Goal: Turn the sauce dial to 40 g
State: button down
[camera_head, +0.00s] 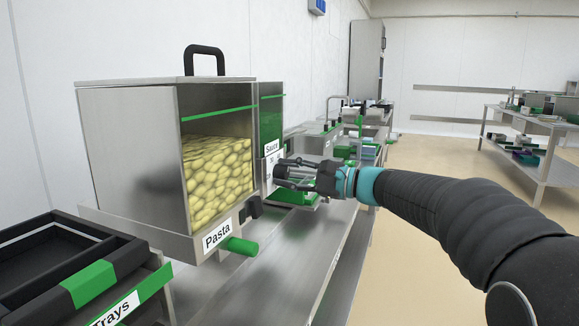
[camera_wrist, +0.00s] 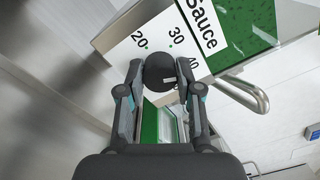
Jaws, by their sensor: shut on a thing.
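The sauce dial (camera_wrist: 160,70) is a round dark knob in the wrist view, on a white scale plate (camera_wrist: 160,38) labelled "Sauce". My gripper (camera_wrist: 161,68) is shut on the dial, one finger on each side. In the head view my gripper (camera_head: 281,173) is at the front of the sauce dispenser (camera_head: 271,118) and hides the dial.
The pasta dispenser (camera_head: 130,150) with a green handle (camera_head: 239,246) stands left of my gripper. Black trays (camera_head: 60,255) are at the lower left. A steel counter (camera_head: 300,265) runs below. A curved metal tube (camera_wrist: 243,94) is right of the dial. Floor at right is clear.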

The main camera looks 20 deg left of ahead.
jog(key=shift+r+m+p, duration=0.1)
jog(key=shift+m+p, duration=0.25)
jog(key=shift+m, duration=0.25)
jog(key=c, duration=0.8)
grip_release()
jog(key=shift+a, duration=0.1)
jog(key=shift+o, duration=0.2)
jog(key=s+d, duration=0.1)
jog(key=d, duration=1.1)
jog(key=shift+f, duration=0.25)
